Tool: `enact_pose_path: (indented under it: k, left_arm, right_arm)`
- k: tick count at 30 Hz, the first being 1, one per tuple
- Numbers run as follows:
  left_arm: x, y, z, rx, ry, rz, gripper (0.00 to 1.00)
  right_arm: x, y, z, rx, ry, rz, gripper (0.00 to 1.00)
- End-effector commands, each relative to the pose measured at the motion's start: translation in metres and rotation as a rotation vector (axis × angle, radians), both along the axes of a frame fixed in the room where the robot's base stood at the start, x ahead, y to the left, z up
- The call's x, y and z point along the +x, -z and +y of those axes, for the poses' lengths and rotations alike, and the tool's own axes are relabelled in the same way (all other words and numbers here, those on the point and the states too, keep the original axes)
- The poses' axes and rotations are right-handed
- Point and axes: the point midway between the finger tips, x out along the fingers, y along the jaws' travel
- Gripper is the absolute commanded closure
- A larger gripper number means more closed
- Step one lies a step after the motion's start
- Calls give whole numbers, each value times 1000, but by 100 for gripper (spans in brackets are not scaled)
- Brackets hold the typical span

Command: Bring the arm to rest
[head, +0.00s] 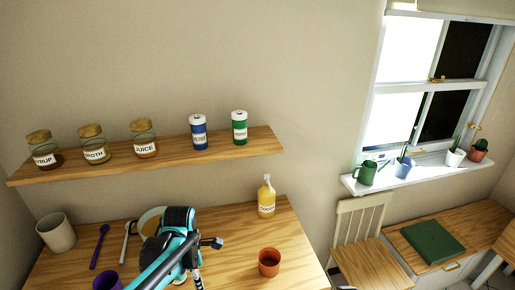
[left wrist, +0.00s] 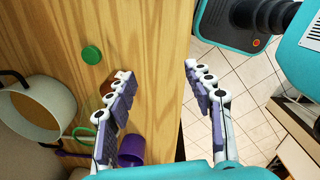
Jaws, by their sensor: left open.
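My left arm (head: 175,250), teal with black joints, reaches in from the bottom over the wooden table (head: 235,265) in the head view. Its jaws are hard to make out there. In the left wrist view my left gripper (left wrist: 158,76) is open, with its two fingers wide apart and nothing between them. One finger is over the wooden surface and the other is over the tiled floor beyond its edge. My right gripper is not in view.
The table holds a beige mug (head: 57,234), a purple spoon (head: 100,246), a purple cup (head: 107,282), a yellow bottle (head: 266,198) and a terracotta pot (head: 269,263). A shelf (head: 220,150) with jars and cans hangs above. A chair (head: 360,235) stands right.

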Motion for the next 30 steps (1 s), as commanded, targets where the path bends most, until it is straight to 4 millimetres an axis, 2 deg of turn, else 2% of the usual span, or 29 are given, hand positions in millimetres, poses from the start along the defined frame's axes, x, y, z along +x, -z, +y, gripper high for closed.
enact_pose_path:
  k: [5,11,17,24,27,30]
  left_arm:
    - [-10,-3,0,11,159,-45,47]
    - [-26,-8,-1,47,438,-124,47]
    - [-53,-8,-2,151,875,-236,47]
    - [-93,7,-3,434,1558,-354,47]
    - [-103,13,-3,547,1754,-366,47]
    - [-108,16,-4,625,1877,-366,47]
  right_arm:
    - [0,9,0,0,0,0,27]
    - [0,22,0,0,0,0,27]
    - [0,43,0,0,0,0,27]
    - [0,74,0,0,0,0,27]
    - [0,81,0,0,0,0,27]
    - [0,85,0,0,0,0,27]
